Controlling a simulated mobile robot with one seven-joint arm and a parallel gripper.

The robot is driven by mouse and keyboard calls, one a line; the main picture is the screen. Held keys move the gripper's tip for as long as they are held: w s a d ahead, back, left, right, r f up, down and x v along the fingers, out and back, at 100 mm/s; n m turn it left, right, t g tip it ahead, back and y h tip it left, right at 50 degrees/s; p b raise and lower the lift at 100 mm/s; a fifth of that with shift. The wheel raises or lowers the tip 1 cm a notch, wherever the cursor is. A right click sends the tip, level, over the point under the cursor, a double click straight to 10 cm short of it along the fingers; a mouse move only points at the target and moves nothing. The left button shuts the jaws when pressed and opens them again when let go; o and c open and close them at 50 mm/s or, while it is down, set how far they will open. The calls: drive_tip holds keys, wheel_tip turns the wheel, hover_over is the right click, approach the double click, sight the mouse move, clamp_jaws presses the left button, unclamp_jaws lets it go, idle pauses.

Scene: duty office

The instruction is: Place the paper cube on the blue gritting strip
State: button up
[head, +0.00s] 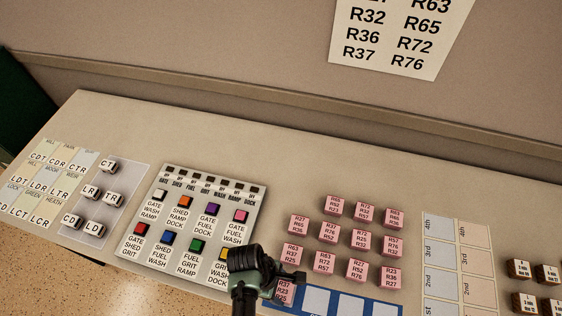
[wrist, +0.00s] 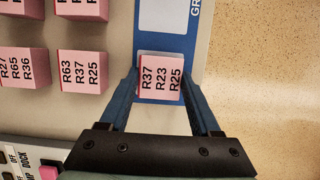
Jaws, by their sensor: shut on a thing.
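A pink paper cube (wrist: 160,79) marked R37, R23, R25 is between the two fingers of my gripper (wrist: 166,88), which is shut on it. In the head view the cube (head: 284,291) shows beside my gripper (head: 290,284), at the left end of the blue gritting strip (head: 345,304). In the wrist view the cube overlaps the end of the blue strip (wrist: 190,48), which has pale squares along it. I cannot tell whether the cube touches the strip or is held just above it.
Several other pink cubes (head: 361,240) stand in rows behind the strip. A button panel (head: 170,205) is to the left, and a pale numbered chart (head: 455,265) and brown blocks (head: 547,273) are to the right. The table's front edge is close to the strip.

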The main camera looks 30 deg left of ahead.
drive_tip(key=shift+f, duration=0.1)
drive_tip(key=o, duration=1.4)
drive_tip(key=v, duration=1.2)
